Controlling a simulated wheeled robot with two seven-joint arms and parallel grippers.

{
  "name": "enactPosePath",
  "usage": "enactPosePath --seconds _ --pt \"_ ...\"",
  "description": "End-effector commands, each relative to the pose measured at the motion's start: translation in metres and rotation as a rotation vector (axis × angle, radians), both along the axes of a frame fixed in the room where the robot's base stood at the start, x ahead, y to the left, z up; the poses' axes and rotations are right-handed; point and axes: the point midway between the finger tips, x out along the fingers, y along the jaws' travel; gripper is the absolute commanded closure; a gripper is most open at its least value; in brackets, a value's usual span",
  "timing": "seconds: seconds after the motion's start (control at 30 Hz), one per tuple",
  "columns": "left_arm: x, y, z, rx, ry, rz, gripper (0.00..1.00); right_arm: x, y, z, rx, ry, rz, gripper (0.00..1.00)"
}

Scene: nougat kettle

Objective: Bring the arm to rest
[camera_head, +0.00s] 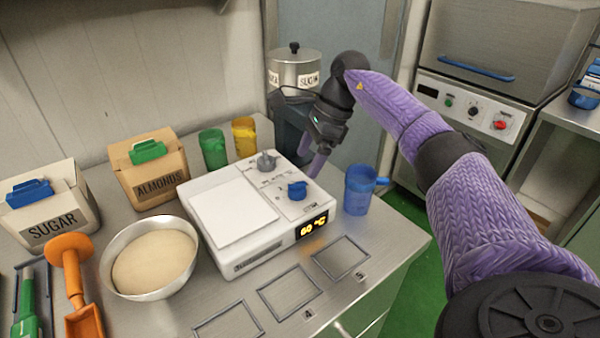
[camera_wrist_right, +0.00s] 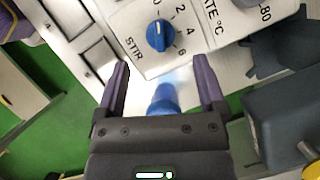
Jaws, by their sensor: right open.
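My right arm comes in from the right in the head view and bends down at the wrist. Its right gripper (camera_head: 318,163) hangs above the back right of the white hot plate stirrer (camera_head: 215,205), near its blue knob (camera_head: 297,190). In the right wrist view the right gripper (camera_wrist_right: 163,75) has its purple fingers spread with nothing held. The blue STIR knob (camera_wrist_right: 159,35) shows just beyond the fingertips, apart from them. A blue mug (camera_head: 360,189) stands right of the stirrer. My left gripper is not in view.
A bowl of dough (camera_head: 155,262), a sugar box (camera_head: 50,212) and an almonds box (camera_head: 150,172) stand left. Green (camera_head: 213,149) and yellow (camera_head: 244,137) cups stand behind, with a pot (camera_head: 294,70) farther back. Marked squares (camera_head: 340,257) at the front are empty.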

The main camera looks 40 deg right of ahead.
Motion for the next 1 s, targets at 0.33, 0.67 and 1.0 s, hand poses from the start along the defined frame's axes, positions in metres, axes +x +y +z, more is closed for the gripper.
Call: enactPosePath --seconds 0.33,0.67,1.0 --pt "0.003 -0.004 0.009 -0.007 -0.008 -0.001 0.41 -0.006 -0.011 0.03 0.0 0.001 0.0 0.11" --pt "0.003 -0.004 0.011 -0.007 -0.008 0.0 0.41 -0.006 -0.011 0.032 0.0 0.0 0.001 0.11" --pt "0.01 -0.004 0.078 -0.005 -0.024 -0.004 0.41 -0.009 -0.011 0.108 0.0 -0.021 0.001 0.11"
